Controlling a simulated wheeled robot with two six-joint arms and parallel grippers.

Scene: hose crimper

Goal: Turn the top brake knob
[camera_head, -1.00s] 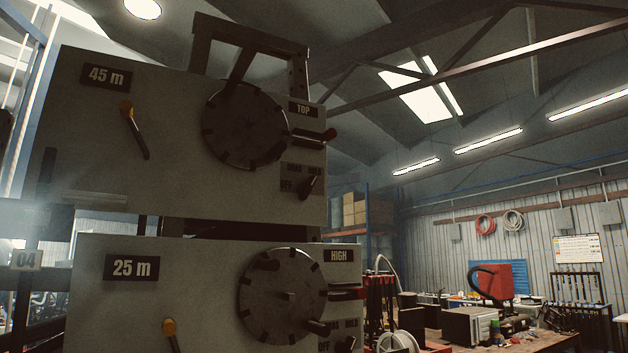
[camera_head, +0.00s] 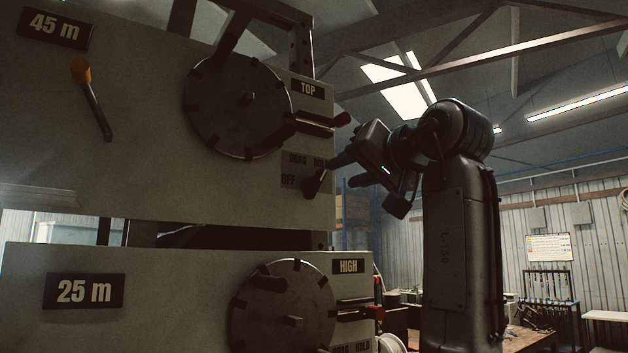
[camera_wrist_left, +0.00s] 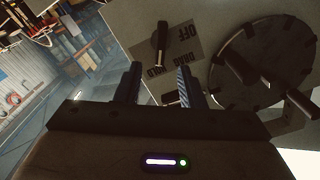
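The top brake knob (camera_head: 313,184) is a small dark lever-like knob beside the OFF and DRAG labels on the upper panel, below the TOP sign (camera_head: 310,90). My left gripper (camera_head: 342,172) is just to the right of the knob, with its fingers pointing at it. In the left wrist view the gripper (camera_wrist_left: 159,76) is open, its two fingers apart with nothing between them. The knob (camera_wrist_left: 160,48) shows beyond the fingertips, roughly in line with the gap. Whether a finger touches it I cannot tell. My right gripper is not in view.
A large dark notched disc (camera_head: 238,105) is left of the knob. A red-tipped lever (camera_head: 320,122) sticks out above it. A yellow-topped lever (camera_head: 92,98) is farther left. The lower panel has another disc (camera_head: 283,308) and a HIGH sign (camera_head: 347,266).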

